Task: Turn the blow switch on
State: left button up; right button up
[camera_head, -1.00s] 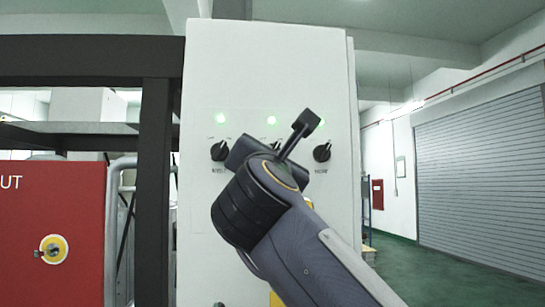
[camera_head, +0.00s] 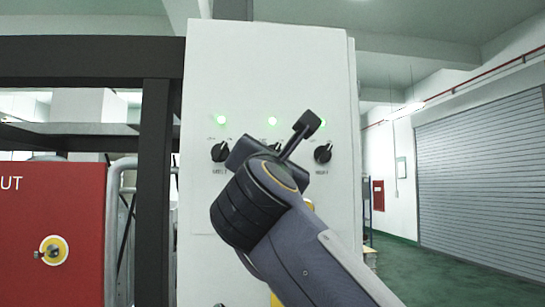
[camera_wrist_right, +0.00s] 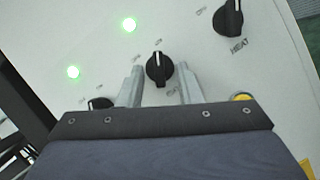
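A pale control panel (camera_head: 265,60) faces me with a row of black rotary knobs under green lights. The left knob (camera_head: 219,152) and right knob (camera_head: 323,152) are clear in the head view; the middle knob is mostly hidden behind my right wrist. In the right wrist view the middle knob (camera_wrist_right: 159,69) stands between the two fingers of my right gripper (camera_wrist_right: 157,78), its white mark near the ON print. The fingers are apart, with a gap visible on each side of the knob. One other knob (camera_wrist_right: 229,18) is labelled HEAT. No BLOW label is readable. My left gripper is out of view.
A red box (camera_head: 75,220) with a yellow-ringed switch (camera_head: 53,250) and a dark frame post (camera_head: 155,190) stand left of the panel. A roller shutter (camera_head: 480,180) and open green floor (camera_head: 420,265) are to the right.

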jog(key=b+v, duration=0.3)
jog(key=v, duration=0.4)
jog(key=shift+s, duration=0.35)
jog(key=shift+f, duration=0.15)
